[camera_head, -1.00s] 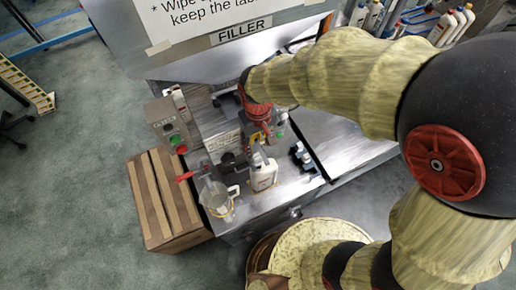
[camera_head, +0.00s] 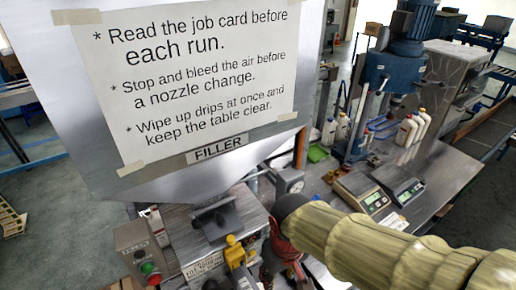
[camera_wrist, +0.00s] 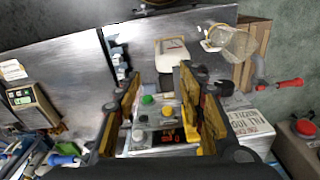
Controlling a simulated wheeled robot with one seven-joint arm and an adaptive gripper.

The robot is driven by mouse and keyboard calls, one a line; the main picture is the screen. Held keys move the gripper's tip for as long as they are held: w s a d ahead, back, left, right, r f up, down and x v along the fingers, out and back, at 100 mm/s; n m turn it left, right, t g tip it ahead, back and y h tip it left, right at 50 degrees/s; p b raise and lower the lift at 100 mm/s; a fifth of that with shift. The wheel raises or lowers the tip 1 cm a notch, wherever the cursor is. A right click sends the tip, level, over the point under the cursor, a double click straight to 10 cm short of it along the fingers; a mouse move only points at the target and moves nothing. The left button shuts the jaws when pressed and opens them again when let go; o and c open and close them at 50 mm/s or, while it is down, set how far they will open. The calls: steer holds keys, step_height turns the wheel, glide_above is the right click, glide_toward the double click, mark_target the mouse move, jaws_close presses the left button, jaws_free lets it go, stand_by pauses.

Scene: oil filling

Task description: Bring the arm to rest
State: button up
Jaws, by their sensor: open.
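My arm enters the head view at the lower right, with pale ribbed sleeves and a red wrist section; its end is cut off by the bottom edge. In the wrist view my gripper (camera_wrist: 160,78) is open, its two fingers apart with nothing held between them. A white bottle (camera_wrist: 173,57) stands on the metal table beyond the fingertips, apart from them. A small panel with green and yellow buttons and a red display (camera_wrist: 165,135) shows between the fingers. A clear jug (camera_wrist: 236,42) is farther off, to the right of the bottle.
The filler hopper (camera_head: 160,185) with its notice fills the head view's upper left. A control box with a green button (camera_head: 140,255) stands below it. Two scales (camera_head: 362,190) and several bottles are on the right bench. A red handle (camera_wrist: 288,83) is at the wrist view's right.

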steer(key=s+d+f+m+t+b, duration=0.1)
steer(key=d+f+m+t+b, duration=0.1)
steer(key=d+b, duration=0.5)
steer(key=s+d+f+m+t+b, duration=0.2)
steer(key=d+m+b, duration=0.1)
steer(key=d+b, duration=0.3)
steer(key=shift+d+f+t+b, duration=0.2)
steer(key=shift+d+t+b, duration=0.2)
steer(key=shift+b, duration=0.5)
steer(key=shift+s, duration=0.1)
steer(key=shift+c, duration=0.4)
